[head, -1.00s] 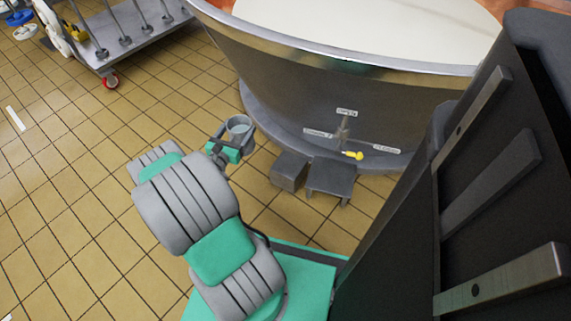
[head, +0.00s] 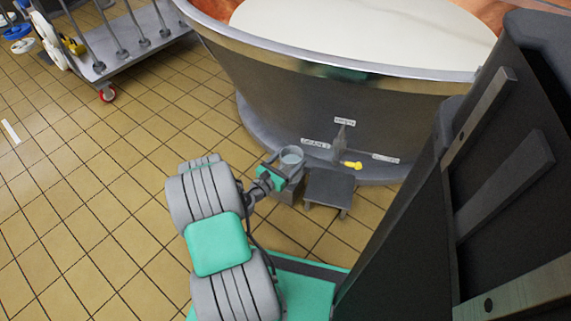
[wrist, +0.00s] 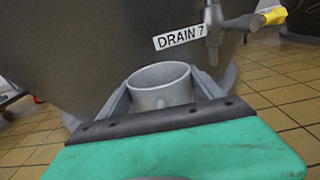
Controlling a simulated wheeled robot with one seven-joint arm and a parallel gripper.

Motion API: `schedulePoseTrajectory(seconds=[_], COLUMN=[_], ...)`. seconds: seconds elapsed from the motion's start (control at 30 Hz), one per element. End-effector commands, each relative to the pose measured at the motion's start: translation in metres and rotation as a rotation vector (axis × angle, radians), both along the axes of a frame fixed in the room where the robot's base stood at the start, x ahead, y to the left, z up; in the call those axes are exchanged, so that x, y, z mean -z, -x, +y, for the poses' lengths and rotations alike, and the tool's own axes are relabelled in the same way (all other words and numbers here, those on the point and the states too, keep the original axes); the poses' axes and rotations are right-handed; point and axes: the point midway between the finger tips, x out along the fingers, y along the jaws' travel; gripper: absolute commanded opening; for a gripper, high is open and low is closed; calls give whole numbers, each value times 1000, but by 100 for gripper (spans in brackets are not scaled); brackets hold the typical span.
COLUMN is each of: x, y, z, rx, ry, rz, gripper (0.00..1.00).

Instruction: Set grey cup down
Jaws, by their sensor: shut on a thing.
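The grey cup (head: 291,157) is upright in my gripper (head: 285,164), beside the lower front of the copper vat. The wrist view shows the cup (wrist: 161,86) held between the two fingers of my gripper (wrist: 160,98), with its round open rim facing up.
The vat (head: 300,100) bears a tap with a yellow handle (head: 351,165) and a label (wrist: 180,37) reading "DRAIN 7". A wheeled trolley (head: 130,48) stands at the upper left. The tiled floor (head: 110,180) at left is clear.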

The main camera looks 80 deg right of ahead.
Motion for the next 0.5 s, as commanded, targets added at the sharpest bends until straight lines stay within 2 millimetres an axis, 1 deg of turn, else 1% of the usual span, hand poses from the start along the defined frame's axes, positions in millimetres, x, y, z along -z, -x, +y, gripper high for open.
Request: schedulePoseTrajectory(seconds=[0.03,0.27,0.33,0.5], x=[6,15,32,58], y=[-2,-12,-16,-27], z=[-6,-24,-33,-55], rx=[1,0,0,-1], ry=[2,1,1,4], rz=[1,2,1,-2], gripper=[3,3,3,3])
